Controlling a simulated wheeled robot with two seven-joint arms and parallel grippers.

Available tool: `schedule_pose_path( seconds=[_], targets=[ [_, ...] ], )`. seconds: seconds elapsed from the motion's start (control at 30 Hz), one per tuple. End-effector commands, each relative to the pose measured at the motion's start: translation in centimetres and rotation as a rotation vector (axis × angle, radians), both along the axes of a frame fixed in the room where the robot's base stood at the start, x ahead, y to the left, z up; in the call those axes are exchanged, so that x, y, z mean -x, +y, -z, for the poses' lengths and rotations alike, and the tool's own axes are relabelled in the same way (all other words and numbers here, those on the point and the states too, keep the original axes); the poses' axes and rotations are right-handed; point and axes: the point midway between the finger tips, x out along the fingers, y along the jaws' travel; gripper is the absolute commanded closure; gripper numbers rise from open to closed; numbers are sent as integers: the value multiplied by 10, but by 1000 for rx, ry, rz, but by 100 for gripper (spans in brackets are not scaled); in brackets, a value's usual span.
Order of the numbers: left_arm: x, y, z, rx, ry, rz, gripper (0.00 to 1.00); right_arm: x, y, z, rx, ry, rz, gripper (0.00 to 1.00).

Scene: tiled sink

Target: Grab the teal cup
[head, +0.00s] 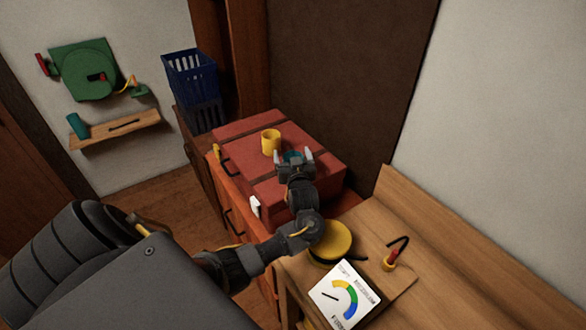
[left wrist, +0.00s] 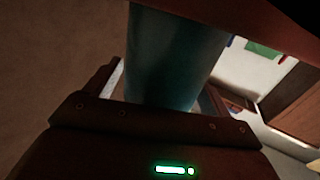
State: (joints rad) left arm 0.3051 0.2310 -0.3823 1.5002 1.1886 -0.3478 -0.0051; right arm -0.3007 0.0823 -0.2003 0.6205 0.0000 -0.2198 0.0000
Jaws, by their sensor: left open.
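The teal cup (head: 291,156) stands on the red chest (head: 325,170), partly hidden behind my left gripper (head: 294,157). My left gripper is open, with one finger on each side of the cup. In the left wrist view the teal cup (left wrist: 175,55) fills the space between the two fingers, close to the palm. I cannot tell whether either finger touches it. Another teal cup-like thing (head: 77,125) sits on the wall shelf at the far left. My right gripper is not in view.
A yellow mug (head: 271,141) stands on the chest just behind the teal cup. A blue crate (head: 191,78) is further back. On the wooden counter (head: 450,255) are a yellow round thing (head: 332,242) and a white card with a coloured dial (head: 345,295).

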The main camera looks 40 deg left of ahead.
Motion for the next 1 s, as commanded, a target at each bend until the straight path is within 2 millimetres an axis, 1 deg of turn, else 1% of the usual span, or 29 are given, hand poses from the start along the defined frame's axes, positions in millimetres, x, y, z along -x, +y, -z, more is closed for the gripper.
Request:
schedule_pose_path(
  seconds=[0.1, 0.27, 0.3, 0.73, 0.77, 1.0],
  targets=[
    [-3, 4, 1, 1, 0, 0, 17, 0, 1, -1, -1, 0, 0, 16],
    [-4, 4, 1, 1, 0, 0, 17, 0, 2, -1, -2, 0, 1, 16],
    [-4, 4, 1, 1, 0, 0, 19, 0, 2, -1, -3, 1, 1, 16],
    [-3, 4, 1, 1, 0, 1, 75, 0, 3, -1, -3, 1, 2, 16],
    [-3, 4, 1, 1, 0, 1, 77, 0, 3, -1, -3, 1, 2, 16],
    [-3, 3, 1, 2, -1, 1, 77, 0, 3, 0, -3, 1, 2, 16]
  ],
)
